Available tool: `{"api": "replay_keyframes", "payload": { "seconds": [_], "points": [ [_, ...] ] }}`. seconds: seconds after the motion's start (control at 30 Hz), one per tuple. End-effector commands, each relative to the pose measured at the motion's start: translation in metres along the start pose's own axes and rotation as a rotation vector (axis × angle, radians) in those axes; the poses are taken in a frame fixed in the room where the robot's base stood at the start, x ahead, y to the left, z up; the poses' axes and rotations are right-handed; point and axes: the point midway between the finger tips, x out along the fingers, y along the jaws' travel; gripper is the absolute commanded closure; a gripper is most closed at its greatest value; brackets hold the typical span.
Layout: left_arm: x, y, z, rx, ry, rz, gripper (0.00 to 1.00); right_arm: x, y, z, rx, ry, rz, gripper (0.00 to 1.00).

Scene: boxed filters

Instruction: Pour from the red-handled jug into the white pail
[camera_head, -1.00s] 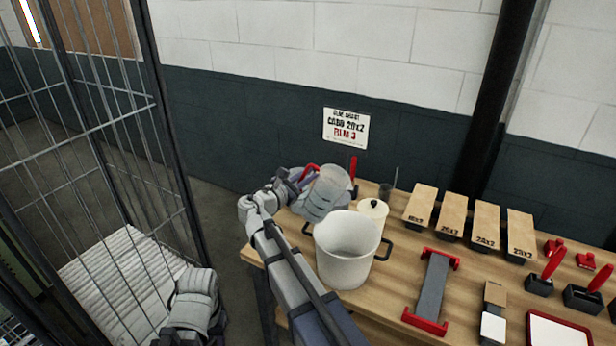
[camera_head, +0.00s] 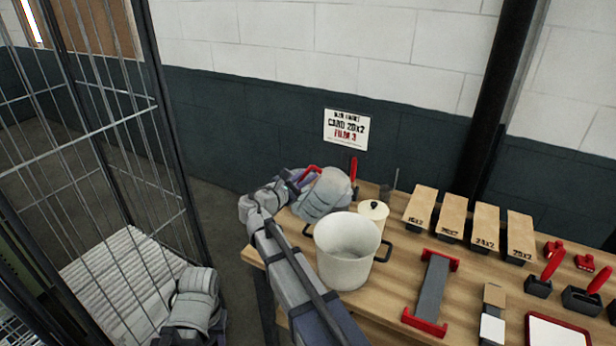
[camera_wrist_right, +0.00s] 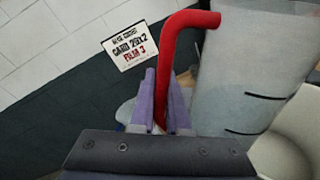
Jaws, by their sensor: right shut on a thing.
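The clear jug (camera_head: 334,187) with a red handle (camera_head: 312,170) is held tilted just behind the white pail (camera_head: 340,272), near its back-left rim. My right gripper (camera_head: 297,180) is shut on the red handle. In the right wrist view, the purple fingers (camera_wrist_right: 166,105) stand on either side of the red handle (camera_wrist_right: 187,22), and the jug wall (camera_wrist_right: 240,80) with dark level marks is to the right. The pail stands upright on the table, and its visible inside looks empty. No stream shows. The jug's contents cannot be made out. My left gripper is out of view.
A cream lidded pot (camera_head: 373,218) stands right behind the pail. Several labelled boxes (camera_head: 451,214) line the table's back. A grey block with red ends (camera_head: 433,288) lies right of the pail. A wire cage (camera_head: 110,130) stands at left.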

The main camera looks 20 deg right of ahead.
Motion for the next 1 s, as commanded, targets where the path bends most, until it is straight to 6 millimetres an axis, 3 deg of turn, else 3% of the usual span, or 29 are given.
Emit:
{"api": "replay_keyframes", "payload": {
  "seconds": [1.0],
  "points": [
    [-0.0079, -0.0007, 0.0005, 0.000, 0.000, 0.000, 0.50, -0.0004, 0.0027, 0.0038, 0.098, 0.018, 0.000, 1.00]
  ]
}}
